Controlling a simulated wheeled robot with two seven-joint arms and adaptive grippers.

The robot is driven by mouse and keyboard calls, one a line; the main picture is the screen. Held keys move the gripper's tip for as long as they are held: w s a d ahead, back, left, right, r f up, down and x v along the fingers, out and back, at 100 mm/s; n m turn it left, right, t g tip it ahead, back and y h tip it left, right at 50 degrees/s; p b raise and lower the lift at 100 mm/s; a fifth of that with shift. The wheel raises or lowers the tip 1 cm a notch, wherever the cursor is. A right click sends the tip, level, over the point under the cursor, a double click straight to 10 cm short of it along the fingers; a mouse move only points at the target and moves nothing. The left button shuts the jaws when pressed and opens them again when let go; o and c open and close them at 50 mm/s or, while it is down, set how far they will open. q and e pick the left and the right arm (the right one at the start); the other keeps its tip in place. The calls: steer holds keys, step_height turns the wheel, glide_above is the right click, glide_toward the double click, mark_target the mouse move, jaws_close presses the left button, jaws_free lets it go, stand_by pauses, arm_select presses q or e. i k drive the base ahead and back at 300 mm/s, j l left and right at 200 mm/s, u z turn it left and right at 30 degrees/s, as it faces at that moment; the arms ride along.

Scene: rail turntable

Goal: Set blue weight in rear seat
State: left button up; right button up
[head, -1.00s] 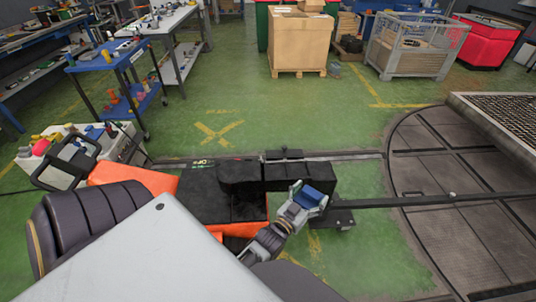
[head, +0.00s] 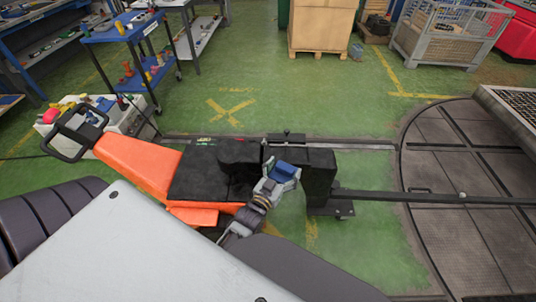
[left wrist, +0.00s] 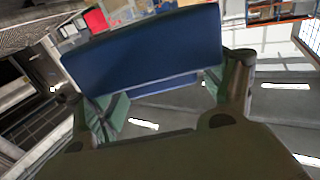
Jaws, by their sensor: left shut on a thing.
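The blue weight (head: 284,172) is held in my left gripper (head: 276,183), over the right part of the black structure on the orange cart. In the left wrist view the blue weight (left wrist: 145,50) fills the space between the two fingers of my left gripper (left wrist: 160,100), which press on its sides. Two dark raised blocks, a left one (head: 238,152) and a right one (head: 320,168), stand on the machine near the weight. I cannot tell which part is the rear seat, nor whether the weight touches anything below. My right gripper is not in view.
The orange cart (head: 138,160) with a black bed (head: 202,173) lies left of the weight. A dark bar runs right to the round turntable (head: 455,165). A blue trolley (head: 125,38) and a cluttered white box (head: 110,115) stand at the left.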

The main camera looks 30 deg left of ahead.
mark_target(276, 154)
steer(key=i+l+u, duration=0.2)
steer(key=l+u, duration=0.15)
steer(key=i+l+u, duration=0.15)
steer(key=l+u, duration=0.15)
steer(key=i+l+u, duration=0.1)
steer(key=l+u, duration=0.25)
steer(key=l, duration=0.1)
